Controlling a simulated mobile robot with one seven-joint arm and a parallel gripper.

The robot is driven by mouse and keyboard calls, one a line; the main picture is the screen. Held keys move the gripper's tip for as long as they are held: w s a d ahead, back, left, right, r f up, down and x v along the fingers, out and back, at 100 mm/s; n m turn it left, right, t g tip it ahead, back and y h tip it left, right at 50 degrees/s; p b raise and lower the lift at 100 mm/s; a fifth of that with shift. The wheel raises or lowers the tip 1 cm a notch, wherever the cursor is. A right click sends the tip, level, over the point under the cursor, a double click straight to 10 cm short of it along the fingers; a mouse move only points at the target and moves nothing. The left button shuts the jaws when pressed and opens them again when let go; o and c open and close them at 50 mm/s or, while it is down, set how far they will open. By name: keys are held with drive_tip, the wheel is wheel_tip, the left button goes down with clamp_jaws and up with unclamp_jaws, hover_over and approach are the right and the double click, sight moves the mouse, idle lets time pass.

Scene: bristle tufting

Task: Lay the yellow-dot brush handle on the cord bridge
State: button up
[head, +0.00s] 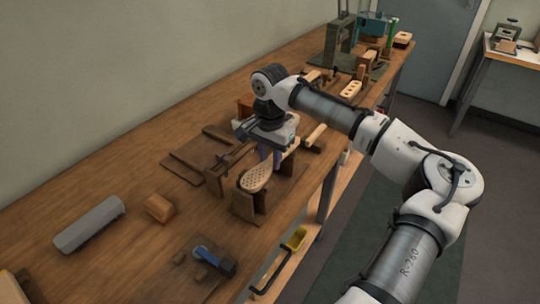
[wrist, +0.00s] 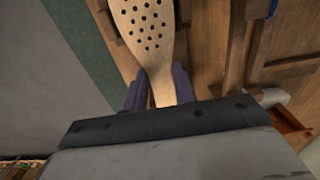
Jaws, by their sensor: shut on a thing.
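A pale wooden brush handle (head: 257,179) with a broad end full of dark holes is in the head view; it also shows in the wrist view (wrist: 150,28). My gripper (wrist: 159,84) is shut on its narrow neck, one finger on each side. No yellow dot shows on it. The handle lies roughly level over a dark wooden stand with upright posts (head: 245,209), which seems to be the cord bridge. I cannot tell whether the handle touches the posts. My gripper (head: 267,150) hides part of the neck, and no cord can be made out.
A grey bar (head: 89,226), an orange-brown block (head: 159,208) and a blue-headed tool (head: 214,261) lie on the workbench (head: 120,180) at left and front. A pale block with holes (head: 351,90) and a green press (head: 340,38) stand farther back. Bare bench lies at the left.

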drive_tip(key=shift+f, duration=0.15)
drive_tip(key=o, duration=1.5)
drive_tip(key=shift+c, duration=0.2)
drive_tip(key=shift+r+p, duration=3.7)
drive_tip(key=shift+r, duration=0.35)
